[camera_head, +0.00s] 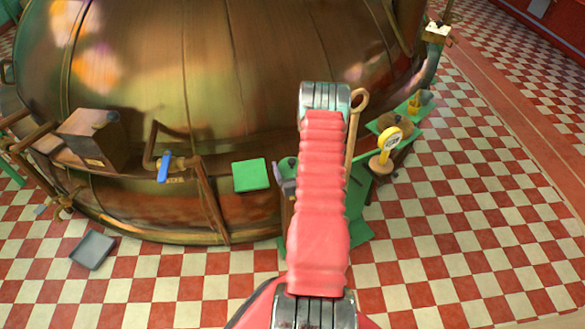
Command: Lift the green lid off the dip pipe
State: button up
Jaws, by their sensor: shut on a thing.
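The green lid (251,175) is a flat green square in front of the big copper kettle (190,70), just left of my red arm. My gripper (276,174) shows only in part as a small grey and dark piece at the lid's right edge, partly hidden by the arm. It is shut on the lid at that edge. I cannot make out the dip pipe under the lid, nor whether there is a gap between them.
A blue-handled valve (164,167) and a brown box (91,138) are on the kettle's left front. A yellow dial gauge (390,139) stands by a green bench (404,119) at right. A grey tray (92,250) lies on the checkered floor (460,230), which is open at right.

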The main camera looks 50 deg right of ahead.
aim_at(291, 160)
jog(key=shift+c, duration=0.7)
jog(key=shift+r, duration=0.15)
jog(key=shift+r, duration=4.9)
jog(key=shift+w, duration=0.1)
